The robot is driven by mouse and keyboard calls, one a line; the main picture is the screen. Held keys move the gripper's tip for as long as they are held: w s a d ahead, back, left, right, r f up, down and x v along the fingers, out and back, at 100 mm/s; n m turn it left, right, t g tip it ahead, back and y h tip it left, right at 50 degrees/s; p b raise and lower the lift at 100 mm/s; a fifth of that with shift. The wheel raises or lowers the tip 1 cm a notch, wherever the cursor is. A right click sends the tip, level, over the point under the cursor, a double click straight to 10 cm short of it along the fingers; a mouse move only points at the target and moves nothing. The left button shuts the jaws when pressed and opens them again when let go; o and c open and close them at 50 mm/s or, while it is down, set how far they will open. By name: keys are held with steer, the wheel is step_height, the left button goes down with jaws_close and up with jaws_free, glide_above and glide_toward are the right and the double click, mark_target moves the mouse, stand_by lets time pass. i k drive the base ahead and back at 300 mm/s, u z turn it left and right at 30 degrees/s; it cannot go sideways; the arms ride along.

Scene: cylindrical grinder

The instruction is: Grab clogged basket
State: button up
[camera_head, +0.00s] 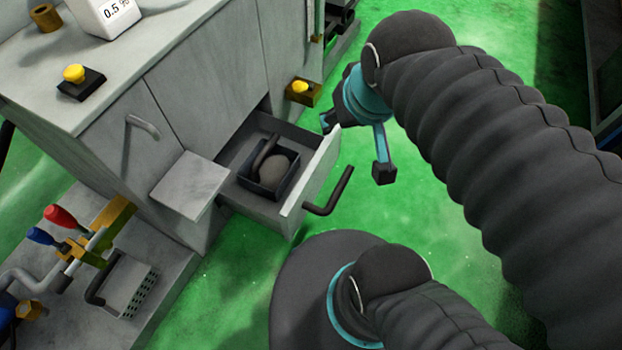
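A dark square basket (262,184) with a dark bar handle and a rounded grey mass inside sits in the open drawer (237,195) of the grey cabinet. It looks clogged. A second basket (140,292), light grey with a perforated side and a dark handle, stands on the low ledge at lower left; its inside looks pale and I cannot tell if it is clogged. My gripper (354,150) is to the right of the drawer, beyond its front panel. Its fingers are spread apart with nothing between them. It is apart from both baskets.
The drawer's front panel with its dark handle (330,193) stands between my gripper and the dark basket. A flat grey plate (190,185) juts out left of the drawer. Red and blue levers (60,217) stand near the second basket. Green floor is clear around my gripper.

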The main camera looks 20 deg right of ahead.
mark_target(271, 166)
steer(key=k, duration=0.5)
steer(key=z, duration=2.1)
steer(key=k, duration=0.85)
steer(key=u, duration=0.85)
